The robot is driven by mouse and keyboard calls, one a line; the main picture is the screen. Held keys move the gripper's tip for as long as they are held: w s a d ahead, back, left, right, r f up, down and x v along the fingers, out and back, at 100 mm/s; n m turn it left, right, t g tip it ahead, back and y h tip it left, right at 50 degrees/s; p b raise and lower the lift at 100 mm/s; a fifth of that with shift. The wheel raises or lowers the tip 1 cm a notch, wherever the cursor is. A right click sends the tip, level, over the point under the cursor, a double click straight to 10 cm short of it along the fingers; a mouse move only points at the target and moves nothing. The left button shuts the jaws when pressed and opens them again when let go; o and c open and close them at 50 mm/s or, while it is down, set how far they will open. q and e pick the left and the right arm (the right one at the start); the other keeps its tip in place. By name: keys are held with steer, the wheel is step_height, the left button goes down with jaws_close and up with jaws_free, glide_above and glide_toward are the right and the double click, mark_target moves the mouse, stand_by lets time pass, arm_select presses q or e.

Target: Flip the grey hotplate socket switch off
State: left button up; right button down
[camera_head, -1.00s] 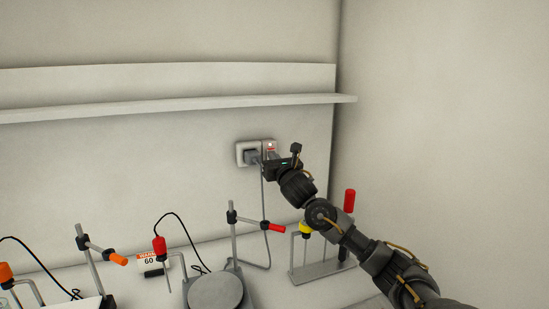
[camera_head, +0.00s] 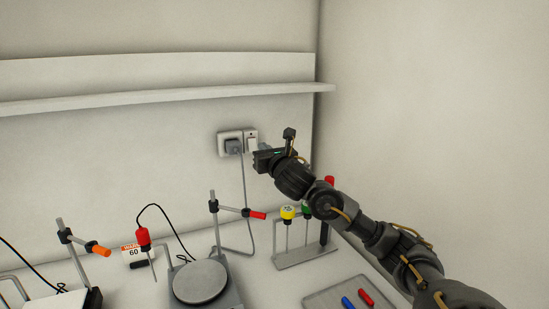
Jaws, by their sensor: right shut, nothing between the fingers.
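The wall socket (camera_head: 223,146) is a white double plate on the back wall. A grey plug (camera_head: 233,147) fills its left half, and the switch (camera_head: 252,142) is in its right half. The switch face looks plain white, with no red showing. A grey cable runs down from the plug toward the grey hotplate (camera_head: 200,282) with its round plate. My right gripper (camera_head: 257,160) is shut and empty, just below and right of the switch in the picture. Whether it touches the wall plate cannot be told. My left gripper is out of view.
A rack (camera_head: 305,257) with yellow- and green-topped items stands under my right arm. A tray (camera_head: 320,299) with a blue and a red item lies at the front right. A stand (camera_head: 215,222) rises behind the hotplate. A shelf (camera_head: 160,95) runs above the socket.

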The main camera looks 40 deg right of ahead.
steer(key=v, duration=0.5)
steer(key=shift+d+r, duration=0.2)
steer(key=shift+r, duration=0.2)
